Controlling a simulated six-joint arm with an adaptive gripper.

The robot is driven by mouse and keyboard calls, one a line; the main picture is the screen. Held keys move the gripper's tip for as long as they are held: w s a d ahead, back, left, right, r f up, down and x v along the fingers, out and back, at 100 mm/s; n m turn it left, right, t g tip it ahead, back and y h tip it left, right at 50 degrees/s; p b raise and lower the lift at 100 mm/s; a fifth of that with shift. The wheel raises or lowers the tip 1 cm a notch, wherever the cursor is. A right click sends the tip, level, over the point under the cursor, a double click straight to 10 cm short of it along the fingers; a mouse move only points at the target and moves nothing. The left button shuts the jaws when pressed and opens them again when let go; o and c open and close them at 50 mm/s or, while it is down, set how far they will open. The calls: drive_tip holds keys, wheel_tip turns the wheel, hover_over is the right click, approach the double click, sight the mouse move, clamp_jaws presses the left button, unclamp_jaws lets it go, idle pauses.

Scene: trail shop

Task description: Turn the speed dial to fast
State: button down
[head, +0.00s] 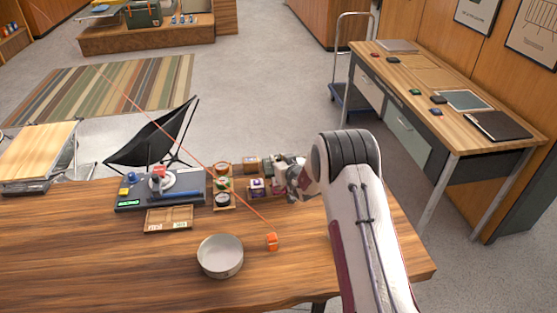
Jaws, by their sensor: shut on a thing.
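A dark grey device (190,200) stands on the left of the wooden table. It carries a pale round disc with a red piece on it, a blue knob (131,177), a small green-lit display (129,203) and a blue bar. I cannot tell which part is the speed dial, and no dial marking can be read. My gripper (277,180) is well to the right of the device, at the small boxes near the table's back edge. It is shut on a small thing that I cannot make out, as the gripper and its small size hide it.
A wooden rack (222,207) with round items stands between device and gripper. Purple-and-white boxes (257,188) are beside the gripper. In front are a wooden tray (150,222), a grey round bowl (220,256) and an orange block (272,242). A thin orange line runs to the block.

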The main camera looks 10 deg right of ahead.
drive_tip(key=shift+r, duration=0.15)
drive_tip(key=c, duration=1.9)
unclamp_jaws()
drive_tip(key=shift+s, duration=0.1)
drive_tip(key=shift+v, duration=5.85)
drive_tip(key=shift+d, duration=0.15)
